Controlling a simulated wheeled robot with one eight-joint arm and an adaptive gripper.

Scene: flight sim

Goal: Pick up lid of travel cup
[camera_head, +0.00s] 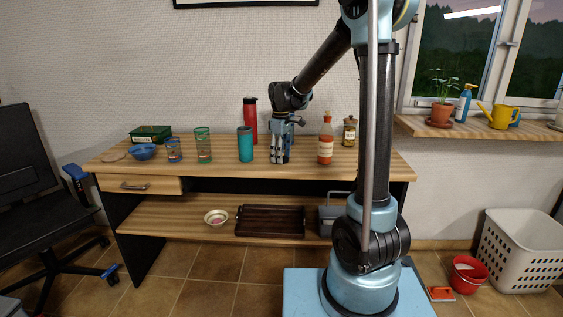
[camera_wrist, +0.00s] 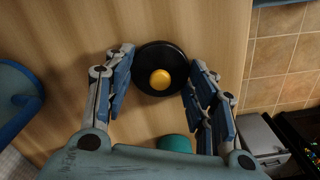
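A round black lid (camera_wrist: 146,84) with a yellow knob in its centre shows in the wrist view between my fingers. I take it to be the travel cup's lid. My gripper (camera_head: 280,160) points down at the desk top in the head view, and its fingers hide the lid there. In the wrist view my gripper (camera_wrist: 160,72) is open, with one finger close to each side of the lid. I cannot tell whether the fingers touch it. A teal cup (camera_head: 245,144) stands just left of my gripper; a teal round shape (camera_wrist: 174,143) shows low in the wrist view.
On the wooden desk (camera_head: 225,171), a red bottle (camera_head: 249,128) stands behind the teal cup. Left are glasses (camera_head: 203,147) and a blue bowl (camera_head: 142,152). Right are an orange bottle (camera_head: 325,146) and a jar (camera_head: 349,132). A blue object (camera_wrist: 14,95) shows at left in the wrist view.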

